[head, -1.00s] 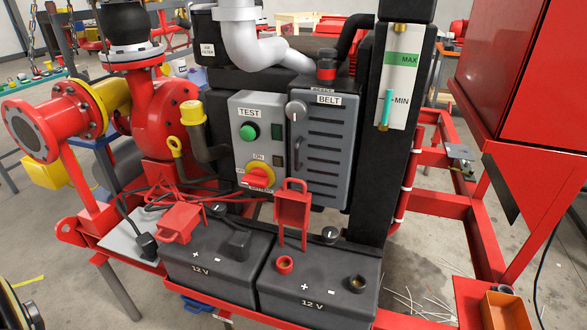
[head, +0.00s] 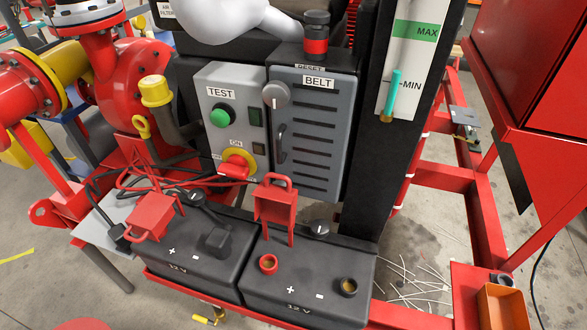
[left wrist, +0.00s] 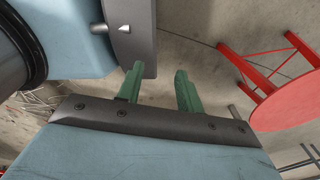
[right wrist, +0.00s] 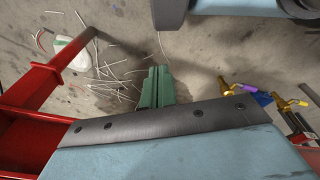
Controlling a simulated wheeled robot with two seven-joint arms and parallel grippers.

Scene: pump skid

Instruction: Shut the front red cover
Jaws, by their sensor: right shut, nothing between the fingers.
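Two red covers with loop handles show in the head view. One red cover (head: 275,206) stands upright and open on the right-hand black battery (head: 330,268), behind its bare red-ringed terminal (head: 268,264). The other red cover (head: 152,216) is tilted over the left-hand battery (head: 190,262), with its terminal hidden. I cannot tell from the picture which is called front. My left gripper (left wrist: 160,88) is open and empty over the floor in the left wrist view. My right gripper (right wrist: 156,88) is shut and empty over the floor. Neither gripper shows in the head view.
A grey panel with a BELT cover (head: 308,135), green TEST button (head: 221,117) and red-yellow switch (head: 237,163) stands behind the batteries. Red skid rails (head: 484,205) run at right, beside an orange bin (head: 501,305). A red stool (left wrist: 285,95) stands near my left gripper.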

